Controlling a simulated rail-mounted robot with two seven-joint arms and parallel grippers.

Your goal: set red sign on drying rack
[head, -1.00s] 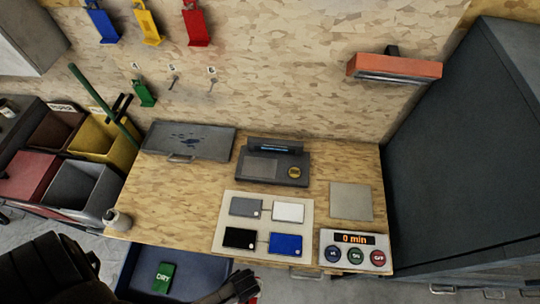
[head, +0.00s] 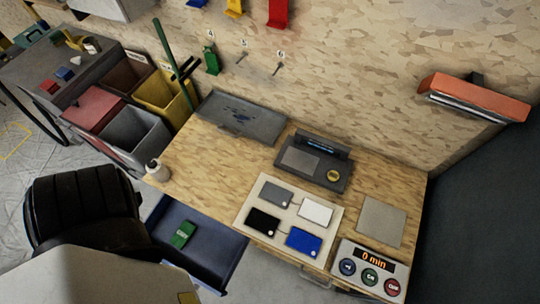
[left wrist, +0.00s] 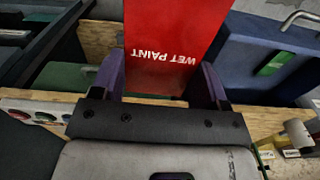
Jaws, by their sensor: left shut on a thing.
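The red sign (left wrist: 170,45), lettered WET PAINT, is between the fingers of my left gripper (left wrist: 163,85) in the left wrist view. The gripper is shut on it, and the lettering reads upside down there. Neither the sign nor that gripper shows in the head view. I cannot tell for certain which thing is the drying rack. On the bench, a pale board (head: 268,228) bears several coloured panels. My right gripper is not in view.
An open blue drawer (head: 222,267) holds a green sign (head: 183,235). A white bottle (head: 157,170) stands at the bench's left corner. A button box (head: 368,268) reading 0 min is at the front right, below an orange lamp (head: 474,96). Bins (head: 135,127) stand left.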

